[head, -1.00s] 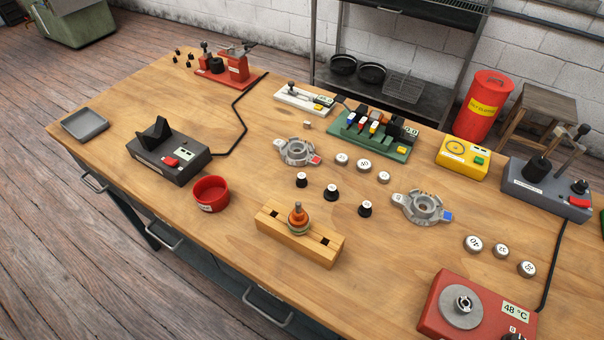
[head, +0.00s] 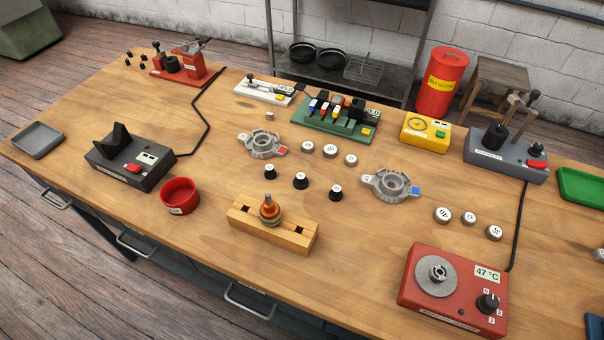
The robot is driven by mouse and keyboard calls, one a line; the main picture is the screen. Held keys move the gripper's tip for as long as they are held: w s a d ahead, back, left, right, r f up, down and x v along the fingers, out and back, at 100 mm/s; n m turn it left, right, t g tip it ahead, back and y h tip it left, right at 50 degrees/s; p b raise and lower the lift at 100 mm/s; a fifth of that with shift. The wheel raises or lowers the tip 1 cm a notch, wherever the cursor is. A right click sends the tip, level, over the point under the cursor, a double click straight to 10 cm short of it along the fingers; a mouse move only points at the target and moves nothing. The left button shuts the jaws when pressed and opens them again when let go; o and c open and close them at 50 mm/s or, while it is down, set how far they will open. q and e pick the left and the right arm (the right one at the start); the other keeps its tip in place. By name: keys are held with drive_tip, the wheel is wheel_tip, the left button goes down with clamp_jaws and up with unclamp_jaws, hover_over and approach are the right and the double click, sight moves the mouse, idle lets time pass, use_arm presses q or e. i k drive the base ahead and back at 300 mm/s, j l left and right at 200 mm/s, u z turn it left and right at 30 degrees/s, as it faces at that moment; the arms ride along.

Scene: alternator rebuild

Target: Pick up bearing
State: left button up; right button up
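Neither of my grippers shows in the head view. A small dark-centred metal ring, which looks like a bearing (head: 437,271), sits on the round grey plate of the red heater (head: 462,311) at the front right. The heater's display reads 47 °C. Two grey alternator housings lie on the bench, one left of centre (head: 262,142) and one to the right (head: 375,184). A rotor with copper-coloured windings (head: 270,209) stands upright in a wooden block (head: 295,240) near the front edge. No other part is clearly a bearing.
Silver labelled discs (head: 442,215) and black labelled caps (head: 301,180) stand mid-bench. A red bowl (head: 180,196), a black tester (head: 131,163) and a grey tray (head: 37,140) are left. A grey press (head: 506,155) and green tray (head: 583,187) are right.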

sight(440, 269)
drive_tip(key=z, duration=1.25)
